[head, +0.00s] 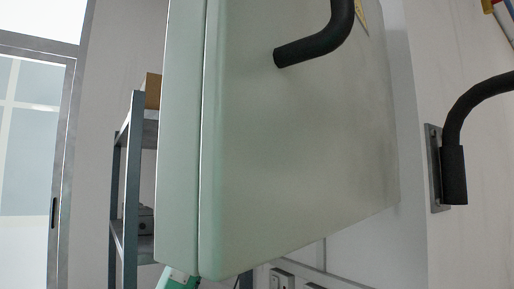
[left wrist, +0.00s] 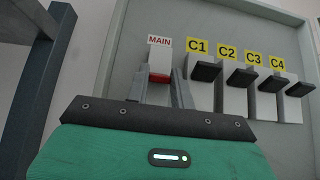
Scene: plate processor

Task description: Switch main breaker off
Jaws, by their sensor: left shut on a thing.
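The main breaker (left wrist: 161,58) is a white block under a red "MAIN" label on the grey panel in the left wrist view. Its red lever (left wrist: 158,80) shows at the lower part of the block. My left gripper (left wrist: 158,86) has its two grey fingers on either side of the red lever and is shut on it. The fingers partly hide the lever, and I cannot tell its exact angle. In the head view only a bit of green shows below the pale cabinet, and the breaker is hidden. My right gripper is not in view.
Breakers C1 (left wrist: 205,71), C2, C3 and C4 with black levers stand in a row right of the main one. A pale green cabinet (head: 300,150) with a black handle (head: 315,45) fills the head view. A shelf rack (head: 130,170) stands left; a wall-mounted black handle (head: 453,175) is right.

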